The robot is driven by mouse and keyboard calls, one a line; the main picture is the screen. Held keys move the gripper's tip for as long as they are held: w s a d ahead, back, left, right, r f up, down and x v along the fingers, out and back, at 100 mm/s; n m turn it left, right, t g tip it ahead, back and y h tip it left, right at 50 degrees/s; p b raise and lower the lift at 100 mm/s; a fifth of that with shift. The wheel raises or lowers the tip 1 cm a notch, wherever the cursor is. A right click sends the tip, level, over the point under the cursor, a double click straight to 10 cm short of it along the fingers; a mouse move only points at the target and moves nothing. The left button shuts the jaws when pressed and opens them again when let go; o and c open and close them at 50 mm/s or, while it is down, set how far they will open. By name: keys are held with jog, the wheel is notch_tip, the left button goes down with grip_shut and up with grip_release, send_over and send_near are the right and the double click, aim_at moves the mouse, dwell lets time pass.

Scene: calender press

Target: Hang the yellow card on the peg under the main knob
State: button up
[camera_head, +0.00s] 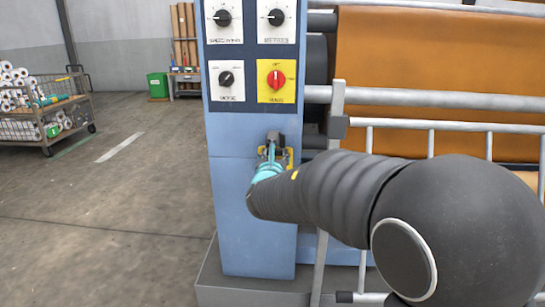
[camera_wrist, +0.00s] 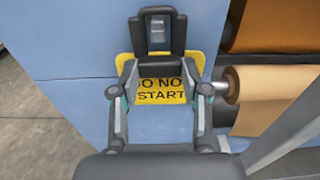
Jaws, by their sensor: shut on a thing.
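The yellow card (camera_wrist: 160,96) faces my wrist camera, and part of its "DO NOT START" lettering shows. In the head view the card (camera_head: 290,158) shows around my gripper (camera_head: 272,150), in front of the blue panel below the red main knob (camera_head: 276,79). A dark block with a grey piece (camera_wrist: 157,32) shows just above the card. I cannot make out the peg clearly, nor whether the card is around it.
The blue press cabinet (camera_head: 228,205) carries several knobs above. Rollers and brown sheet (camera_head: 440,50) lie to the right, with a grey rail (camera_head: 430,101) close to my arm. A roll cart (camera_head: 50,105) and green bin (camera_head: 158,86) stand far left. The left floor is mostly clear.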

jog(key=o, duration=1.1)
